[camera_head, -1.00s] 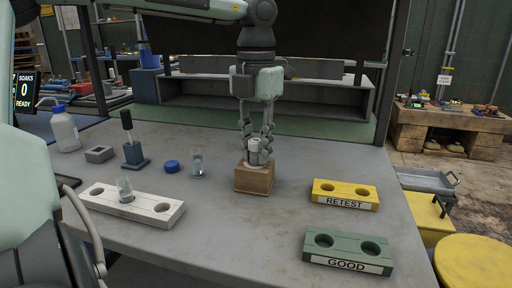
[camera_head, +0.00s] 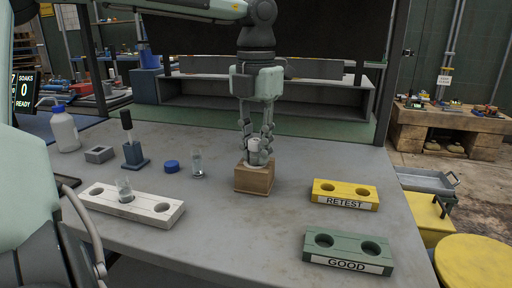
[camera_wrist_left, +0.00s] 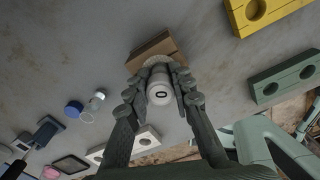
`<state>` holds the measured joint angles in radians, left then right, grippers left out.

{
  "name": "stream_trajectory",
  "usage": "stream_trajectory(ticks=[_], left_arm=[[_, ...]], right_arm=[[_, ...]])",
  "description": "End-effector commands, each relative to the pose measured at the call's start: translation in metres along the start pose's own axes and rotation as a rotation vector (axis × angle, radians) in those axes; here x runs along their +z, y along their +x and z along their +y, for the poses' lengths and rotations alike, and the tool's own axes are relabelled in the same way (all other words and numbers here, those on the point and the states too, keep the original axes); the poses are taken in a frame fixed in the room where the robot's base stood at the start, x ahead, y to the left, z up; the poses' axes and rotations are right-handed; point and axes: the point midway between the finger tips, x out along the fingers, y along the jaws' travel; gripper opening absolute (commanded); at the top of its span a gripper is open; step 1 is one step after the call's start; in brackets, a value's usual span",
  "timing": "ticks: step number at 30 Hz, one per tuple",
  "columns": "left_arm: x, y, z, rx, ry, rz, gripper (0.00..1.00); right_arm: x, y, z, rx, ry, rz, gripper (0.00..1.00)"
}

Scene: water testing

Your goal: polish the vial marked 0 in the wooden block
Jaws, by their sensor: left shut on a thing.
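My left gripper (camera_head: 259,147) points down over the wooden block (camera_head: 254,180) on the table. It is shut on a vial with a pale cap (camera_head: 254,147). In the left wrist view the cap (camera_wrist_left: 160,93) bears a black 0 and sits between the fingers, with the wooden block (camera_wrist_left: 152,48) just behind it. The vial stands upright at the block's top. Its lower part is hidden, so I cannot tell how deep it sits. My right gripper does not show.
A clear vial (camera_head: 197,163) and a blue cap (camera_head: 171,166) stand left of the block. A white rack (camera_head: 150,207) holds a glass vial (camera_head: 125,190). A dark stand (camera_head: 135,158) is behind. The RETEST rack (camera_head: 345,193) and GOOD rack (camera_head: 348,252) are at right, their holes empty.

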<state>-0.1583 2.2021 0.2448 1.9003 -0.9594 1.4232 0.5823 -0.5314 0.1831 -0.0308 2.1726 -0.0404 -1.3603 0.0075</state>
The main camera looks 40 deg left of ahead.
Motion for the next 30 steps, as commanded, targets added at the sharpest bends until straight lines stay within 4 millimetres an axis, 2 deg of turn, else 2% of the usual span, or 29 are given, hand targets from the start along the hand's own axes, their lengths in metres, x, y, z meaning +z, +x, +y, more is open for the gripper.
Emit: stream_trajectory(ticks=[11, 30], left_arm=[[0.0, -0.005, 0.0, 0.0, 0.0, -0.001, 0.02], [0.0, -0.048, 0.0, 0.0, 0.001, -0.002, 0.02]], right_arm=[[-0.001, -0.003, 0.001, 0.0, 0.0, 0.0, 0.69], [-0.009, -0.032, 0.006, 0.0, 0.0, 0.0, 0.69]])
